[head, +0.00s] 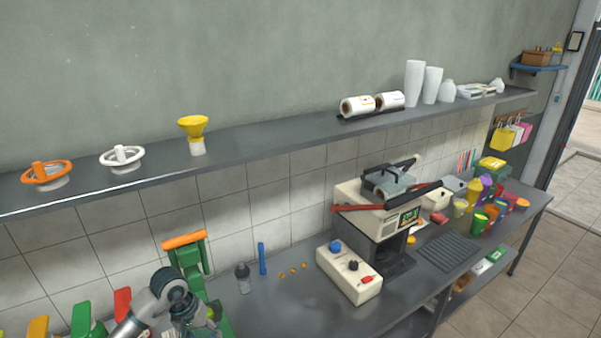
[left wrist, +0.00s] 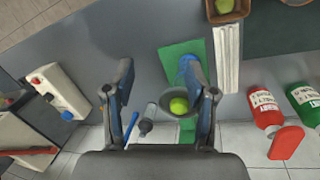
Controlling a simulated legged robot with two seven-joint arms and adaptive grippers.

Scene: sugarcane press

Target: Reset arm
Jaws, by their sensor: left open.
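My left arm comes in at the bottom left of the head view, in front of a green hand press with an orange handle (head: 185,240). My left gripper (head: 197,318) is partly cut off there by the bottom edge. In the left wrist view the gripper's two dark fingers (left wrist: 156,78) are spread wide apart. A yellow-green round fruit (left wrist: 179,106) shows between them, in a dark grey bowl (left wrist: 168,100) by a green base plate (left wrist: 183,60). I cannot tell whether the fingers touch the bowl. My right gripper is in neither view.
A grey bottle (head: 243,279) and a blue stick stand right of the press. A control box (head: 348,274) and a cane press machine (head: 372,220) are farther right, then several coloured cups. A wall shelf (head: 270,135) runs above the counter. Sauce bottles (left wrist: 265,110) stand close by.

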